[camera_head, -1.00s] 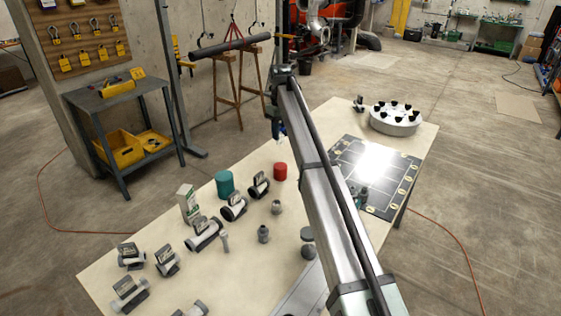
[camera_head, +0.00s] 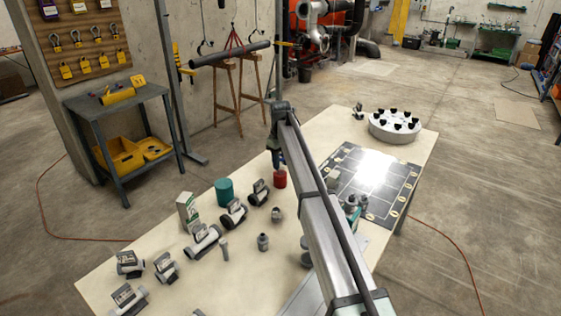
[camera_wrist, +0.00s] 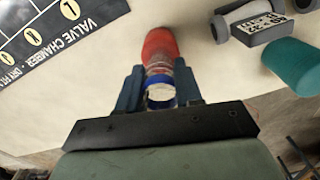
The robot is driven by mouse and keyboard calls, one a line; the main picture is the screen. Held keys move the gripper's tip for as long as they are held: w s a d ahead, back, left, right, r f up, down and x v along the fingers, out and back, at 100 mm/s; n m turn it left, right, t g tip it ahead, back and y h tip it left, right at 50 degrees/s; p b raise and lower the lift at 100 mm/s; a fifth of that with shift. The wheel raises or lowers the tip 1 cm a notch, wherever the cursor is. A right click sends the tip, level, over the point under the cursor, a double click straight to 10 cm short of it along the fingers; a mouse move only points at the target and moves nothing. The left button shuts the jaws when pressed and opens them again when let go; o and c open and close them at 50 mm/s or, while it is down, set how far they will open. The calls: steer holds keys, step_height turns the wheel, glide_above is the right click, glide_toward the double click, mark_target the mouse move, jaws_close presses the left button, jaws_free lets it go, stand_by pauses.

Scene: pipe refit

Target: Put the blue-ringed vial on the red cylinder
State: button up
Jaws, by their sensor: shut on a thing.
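The red cylinder (camera_head: 280,180) stands on the table next to the teal cylinder; it also shows in the wrist view (camera_wrist: 158,43), just beyond my fingertips. My gripper (camera_wrist: 160,85) is shut on the blue-ringed vial (camera_wrist: 159,83), a clear vial with a blue band, held between the dark blue fingers. In the wrist view the vial overlaps the near part of the red cylinder; I cannot tell whether they touch. In the head view my gripper (camera_head: 278,158) is above the red cylinder, and the vial is too small to make out there.
A teal cylinder (camera_head: 224,191) and labelled pipe fittings (camera_head: 234,213) stand to the left. A dark board marked valve chamber (camera_head: 345,165) lies to the right, with a round white carousel (camera_head: 394,126) behind it. Small grey fittings (camera_head: 263,242) stand in front.

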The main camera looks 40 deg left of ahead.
steer(key=shift+f, duration=0.1)
steer(key=o, duration=1)
step_height(320, 180, up, 12)
steer(key=shift+r, duration=0.15)
stand_by(0.3)
